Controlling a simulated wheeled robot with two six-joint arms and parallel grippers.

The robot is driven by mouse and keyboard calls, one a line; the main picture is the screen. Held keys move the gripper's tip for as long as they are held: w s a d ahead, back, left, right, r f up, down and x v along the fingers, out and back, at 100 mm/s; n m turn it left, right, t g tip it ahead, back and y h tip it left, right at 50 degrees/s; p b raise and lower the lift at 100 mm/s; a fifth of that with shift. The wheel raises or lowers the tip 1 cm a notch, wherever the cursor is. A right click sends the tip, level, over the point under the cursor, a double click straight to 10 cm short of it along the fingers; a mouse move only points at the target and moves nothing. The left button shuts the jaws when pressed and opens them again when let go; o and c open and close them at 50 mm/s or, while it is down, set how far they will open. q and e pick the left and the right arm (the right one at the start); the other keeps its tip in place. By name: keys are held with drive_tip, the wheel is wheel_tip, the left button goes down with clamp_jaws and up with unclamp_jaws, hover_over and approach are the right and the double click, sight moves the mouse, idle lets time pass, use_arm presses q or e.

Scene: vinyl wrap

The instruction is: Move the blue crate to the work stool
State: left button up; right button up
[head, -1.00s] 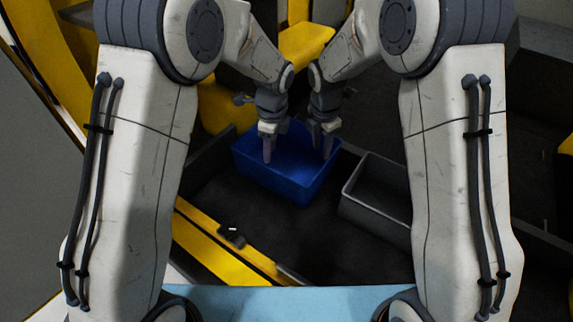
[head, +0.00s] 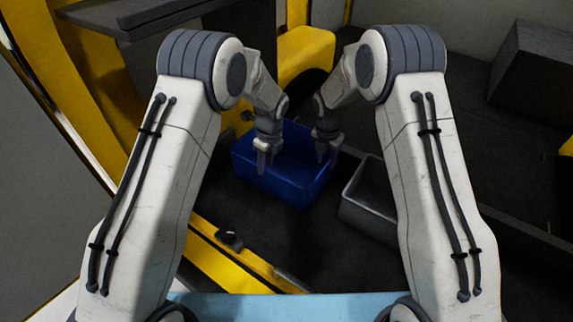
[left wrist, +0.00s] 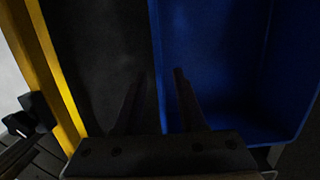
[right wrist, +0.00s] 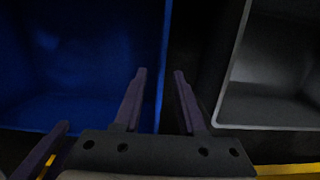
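The blue crate (head: 300,190) is an open-topped bin on the dark floor of a yellow-framed area, in the middle of the head view. My left gripper (head: 263,166) is open at the crate's left side. In the left wrist view its fingers (left wrist: 157,90) stand apart on either side of the crate's left wall. My right gripper (head: 322,155) is open at the right side. In the right wrist view its fingers (right wrist: 160,85) stand apart with the crate's right wall between them. Neither visibly pinches the wall. I cannot identify the work stool with certainty.
A grey open bin (head: 368,200) stands close to the crate's right. A yellow rounded object (head: 308,50) is behind it. A yellow rail (head: 235,262) runs along the lower left, and a light-blue surface (head: 285,306) lies at the front. A dark box (head: 535,75) is at the far right.

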sight(325, 171)
use_arm(q)
drive_tip(key=f, duration=0.6)
drive_tip(key=shift+w+a+f, duration=0.2)
drive_tip(key=shift+w+a, duration=0.05)
drive_tip(key=shift+a, duration=0.15)
use_arm(e)
drive_tip(key=f, duration=0.6)
drive_tip(key=shift+w+d+f, duration=0.2)
drive_tip(key=shift+w+d, duration=0.1)
drive_tip(key=shift+w, duration=0.1)
use_arm(q)
clamp_jaws()
use_arm(e)
clamp_jaws()
use_arm(q)
drive_tip(key=shift+r, duration=0.1)
use_arm(e)
drive_tip(key=shift+r, duration=0.1)
